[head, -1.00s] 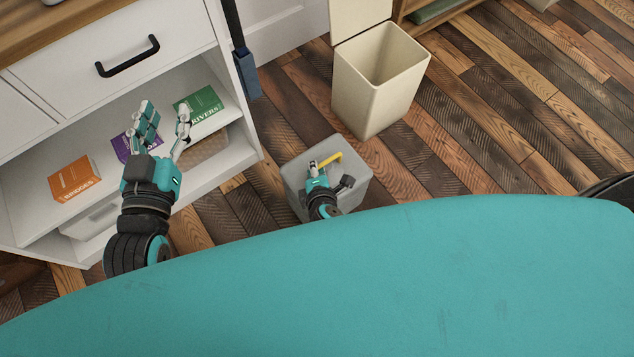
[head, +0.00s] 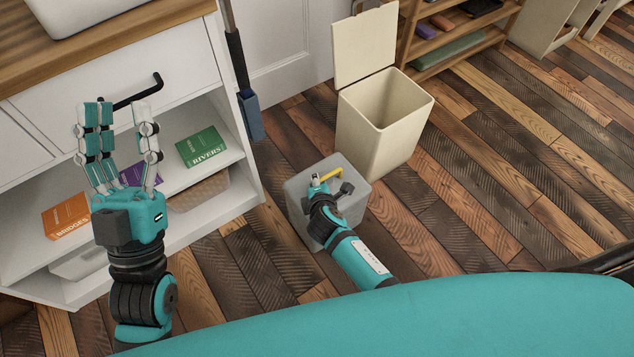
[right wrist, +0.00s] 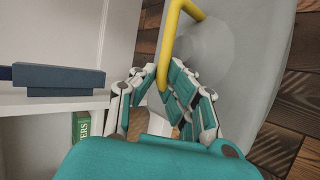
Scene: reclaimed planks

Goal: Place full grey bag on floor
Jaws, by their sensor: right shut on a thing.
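The grey bag (head: 300,205) is a boxy grey shape with a yellow handle (head: 331,173). It is upright between the white cabinet and the cream bin; I cannot tell whether its base touches the floor. My right gripper (head: 322,181) is shut on the yellow handle at the bag's top. In the right wrist view, the fingers (right wrist: 152,88) close around the handle (right wrist: 170,45), with the grey bag (right wrist: 250,60) beside them. My left gripper (head: 120,112) is open and empty, fingers up, in front of the cabinet. The plank floor (head: 480,200) lies below.
A cream bin (head: 385,125) with its lid raised stands just behind the bag. The white cabinet (head: 235,130) at left holds orange, purple and green books.

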